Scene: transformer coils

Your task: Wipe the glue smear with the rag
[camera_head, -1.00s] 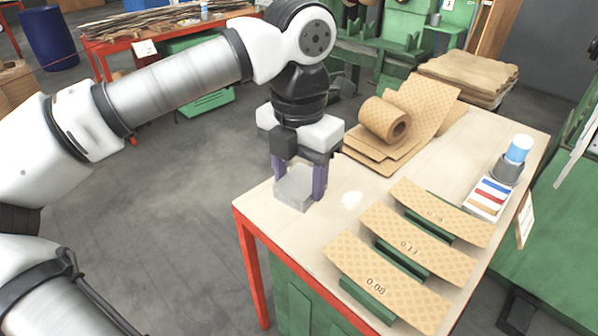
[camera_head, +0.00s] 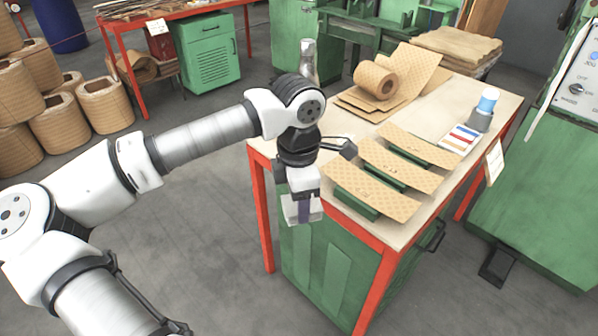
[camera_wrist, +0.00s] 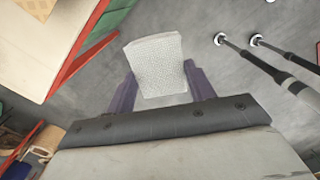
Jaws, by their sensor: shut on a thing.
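The rag is a pale grey, textured folded pad (camera_wrist: 155,65), held between the purple fingers of my gripper (camera_wrist: 160,88) in the wrist view. In the head view, my gripper (camera_head: 303,212) is shut on the rag (camera_head: 290,210). It hangs over the floor just off the left edge of the workbench (camera_head: 425,98), apart from the top. I cannot make out the glue smear in the head view now; my arm covers part of the bench's near-left area. A pale patch at the top left of the wrist view may be the smear, but I cannot tell.
Several curved tan patterned strips (camera_head: 372,192) on green supports lie along the bench's front. A tan roll (camera_head: 375,80) on sheets is at the back. Open floor (camera_head: 215,215) lies left of the bench.

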